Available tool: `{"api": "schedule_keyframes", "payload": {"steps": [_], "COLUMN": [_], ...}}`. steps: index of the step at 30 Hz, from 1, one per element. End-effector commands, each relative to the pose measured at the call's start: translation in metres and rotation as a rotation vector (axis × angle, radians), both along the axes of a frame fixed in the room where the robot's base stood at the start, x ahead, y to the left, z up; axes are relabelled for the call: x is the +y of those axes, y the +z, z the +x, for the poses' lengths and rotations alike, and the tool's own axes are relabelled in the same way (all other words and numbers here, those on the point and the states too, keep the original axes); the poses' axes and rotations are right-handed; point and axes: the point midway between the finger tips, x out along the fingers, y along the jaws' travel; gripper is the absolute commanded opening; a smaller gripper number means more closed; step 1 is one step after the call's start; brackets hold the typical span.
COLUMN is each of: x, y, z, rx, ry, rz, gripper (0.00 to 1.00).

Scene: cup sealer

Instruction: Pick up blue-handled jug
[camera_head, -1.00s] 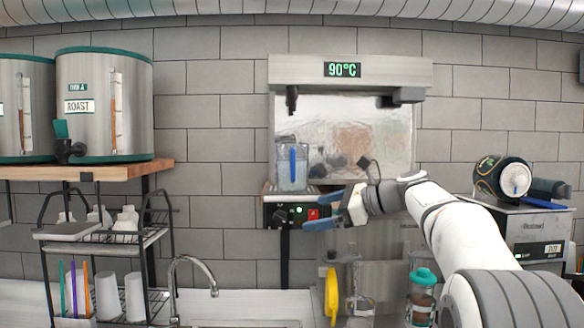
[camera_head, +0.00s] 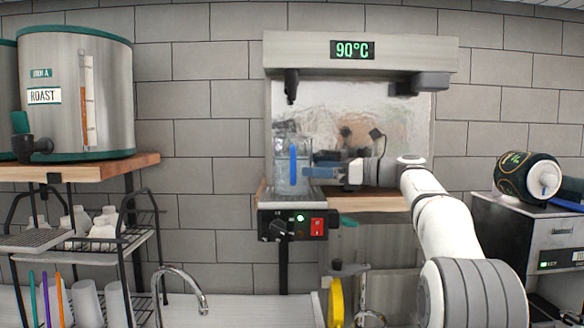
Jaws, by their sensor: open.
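The clear jug (camera_head: 281,178) stands upright under the left spout of the water dispenser. Its blue handle (camera_head: 293,163) is vertical and faces me. My gripper (camera_head: 309,172) comes in from the right at handle height, with its blue fingers level and pointing left. The fingertips are just right of the handle in the picture. The fingers overlap in this view, so I cannot tell whether they are around the handle or touching it. The gripper is open and holds nothing that I can see.
The dispenser (camera_head: 361,52) reads 90°C, and a control box with a red switch (camera_head: 317,227) sits below the jug. A rack with cups (camera_head: 75,240) stands left, under a roast drum (camera_head: 75,90). A sealing machine (camera_head: 530,240) stands right. A tap (camera_head: 180,285) is below.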

Motion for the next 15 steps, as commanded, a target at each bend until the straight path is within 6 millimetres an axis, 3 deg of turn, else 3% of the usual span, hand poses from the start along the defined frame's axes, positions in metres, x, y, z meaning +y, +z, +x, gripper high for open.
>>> {"api": "schedule_keyframes", "payload": {"steps": [12, 15], "x": [0.048, 0.052], "y": [-0.002, -0.004], "z": [0.018, 0.02], "rx": [0.002, 0.001], "ry": [0.002, -0.001], "rz": [-0.001, -0.002], "gripper": [1.0, 1.0]}}
